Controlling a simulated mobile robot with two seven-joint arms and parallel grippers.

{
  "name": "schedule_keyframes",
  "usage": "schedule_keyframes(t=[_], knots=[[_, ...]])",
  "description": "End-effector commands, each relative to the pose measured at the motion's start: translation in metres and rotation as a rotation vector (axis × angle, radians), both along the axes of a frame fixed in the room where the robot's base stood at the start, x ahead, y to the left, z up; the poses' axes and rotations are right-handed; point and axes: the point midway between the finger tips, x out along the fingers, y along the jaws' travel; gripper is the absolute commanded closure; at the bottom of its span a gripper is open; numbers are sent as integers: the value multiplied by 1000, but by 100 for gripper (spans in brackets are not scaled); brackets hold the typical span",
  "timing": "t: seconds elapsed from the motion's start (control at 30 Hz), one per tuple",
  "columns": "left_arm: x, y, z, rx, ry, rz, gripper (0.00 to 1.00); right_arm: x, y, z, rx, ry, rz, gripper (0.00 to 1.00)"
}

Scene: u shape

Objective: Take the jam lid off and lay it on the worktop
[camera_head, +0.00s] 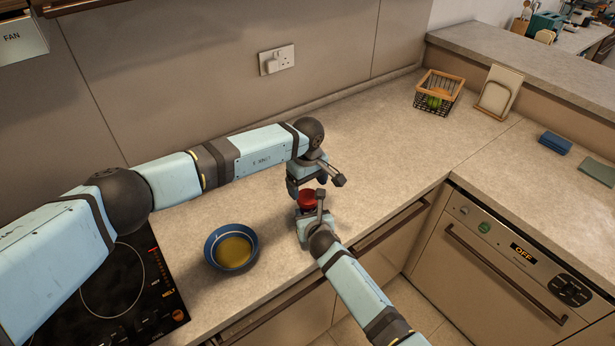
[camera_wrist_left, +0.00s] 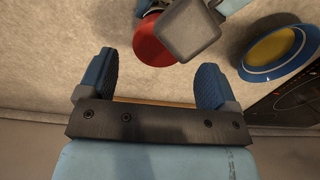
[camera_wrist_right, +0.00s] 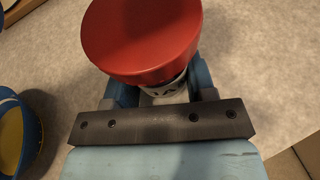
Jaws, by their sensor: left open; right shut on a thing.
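The jam jar's red lid (camera_head: 307,199) sits on top of the jar, near the front edge of the worktop (camera_head: 380,180). My right gripper (camera_head: 309,218) is shut on the jar body, part of which shows under the lid in the right wrist view (camera_wrist_right: 168,90). The lid (camera_wrist_right: 142,38) stands clear above the right fingers. My left gripper (camera_head: 310,180) is just behind and above the lid, open and empty. In the left wrist view the lid (camera_wrist_left: 160,42) lies beyond the open left fingers (camera_wrist_left: 155,80), apart from them.
A blue bowl (camera_head: 209,250) with yellow contents stands left of the jar, beside the black hob (camera_head: 120,300). A wire basket (camera_head: 437,90) and a rack with a board (camera_head: 498,92) are at the back right. The worktop right of the jar is clear.

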Motion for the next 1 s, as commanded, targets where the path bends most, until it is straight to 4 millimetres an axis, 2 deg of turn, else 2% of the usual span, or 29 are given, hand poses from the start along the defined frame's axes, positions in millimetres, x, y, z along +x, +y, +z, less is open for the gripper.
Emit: schedule_keyframes(t=[0.1, 0.3, 0.63, 0.67, 0.8, 0.87, 1.0], knots=[[-1, 0, -19, 0, 1, 2, 16, 0, 0, 0, 0, 0, 0, 100], [0, -1, -38, -2, 1, 2, 16, 0, 0, 0, 0, 0, 0, 100], [0, 0, -42, -1, -1, 1, 16, 0, 0, 0, 0, 0, 0, 100], [0, 0, -42, -1, -1, 1, 20, 0, 0, 0, 0, 0, 0, 100], [0, 0, -42, -1, -1, 1, 52, 0, 0, 0, 0, 0, 0, 100], [0, 0, -42, -1, -1, 2, 64, 0, 0, 0, 0, 0, 0, 100], [0, 0, -42, 0, 0, 5, 65, 0, 0, 0, 0, 0, 0, 100]])
